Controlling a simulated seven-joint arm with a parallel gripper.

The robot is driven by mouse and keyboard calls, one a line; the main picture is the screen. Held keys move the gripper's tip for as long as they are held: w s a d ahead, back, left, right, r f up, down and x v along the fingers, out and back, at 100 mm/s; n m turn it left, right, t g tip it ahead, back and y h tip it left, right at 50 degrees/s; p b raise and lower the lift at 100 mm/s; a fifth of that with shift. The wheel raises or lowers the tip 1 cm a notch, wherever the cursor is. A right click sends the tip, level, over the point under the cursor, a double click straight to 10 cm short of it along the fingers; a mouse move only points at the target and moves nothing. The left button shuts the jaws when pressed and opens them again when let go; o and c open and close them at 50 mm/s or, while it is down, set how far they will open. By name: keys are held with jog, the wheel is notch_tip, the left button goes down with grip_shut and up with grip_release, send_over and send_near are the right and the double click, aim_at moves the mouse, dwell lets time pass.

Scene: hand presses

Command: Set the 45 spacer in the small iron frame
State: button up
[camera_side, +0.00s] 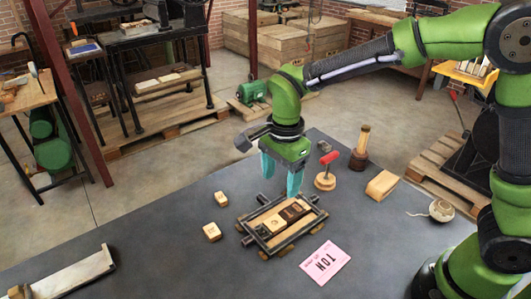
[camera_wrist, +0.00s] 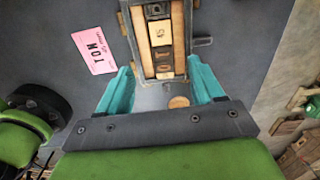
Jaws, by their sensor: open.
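The small iron frame (camera_side: 300,235) lies on the dark table, and in the wrist view its left rail (camera_wrist: 134,40) runs down the picture. A pale wooden piece marked 45 (camera_wrist: 160,32) lies between the rails in the wrist view, in line with a dark piece (camera_wrist: 156,10) above it and lettered wooden pieces (camera_wrist: 163,54) below it. I cannot tell how firmly it sits. My gripper (camera_side: 281,176) is over the far side of the frame, with its teal fingers pointing down. In the wrist view the fingers are spread wide and nothing shows held between them (camera_wrist: 160,88).
Two small wooden blocks (camera_side: 221,198) (camera_side: 212,231) lie left of the frame. A pink lettered card (camera_side: 325,262) lies in front. A red-handled stamp (camera_side: 327,172), a wooden-handled tool (camera_side: 361,148) and a wooden block (camera_side: 382,186) stand to the right.

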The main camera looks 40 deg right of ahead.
jog(key=s+d+r+n+t+y, duration=0.1)
jog(key=s+d+r+n+t, duration=0.6)
jog(key=s+d+r+n, duration=0.3)
jog(key=s+d+n, duration=0.2)
jog(key=s+n, duration=0.1)
jog(key=s, duration=0.1)
jog(key=shift+r+y, duration=0.3)
jog(key=shift+y, duration=0.1)
